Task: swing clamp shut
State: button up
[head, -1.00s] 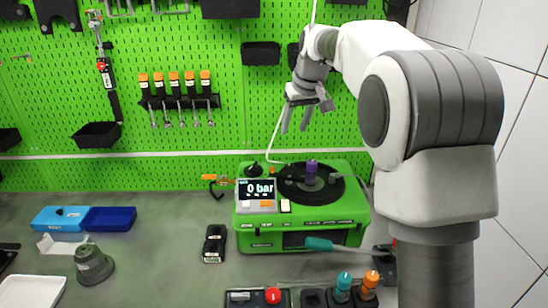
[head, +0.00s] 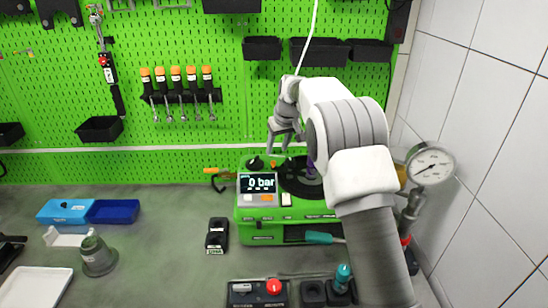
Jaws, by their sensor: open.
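The green pump test bench (head: 250,222) stands on the grey table with a display (head: 258,183) reading 0 bar. A round black plate (head: 292,178) lies on its top, with a purple part (head: 310,165) mostly hidden behind my arm. My gripper (head: 279,150) is open and empty, pointing down above the back of the bench top, left of the purple part.
A pressure gauge (head: 430,164) stands at the right by the white tiled wall. A teal-handled tool (head: 322,238) lies at the bench's front. A control box with a red button (head: 273,287) is nearer.

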aim_at(273, 161)
jog(key=p+x, duration=0.1)
jog(key=x, duration=0.6)
grip_shut()
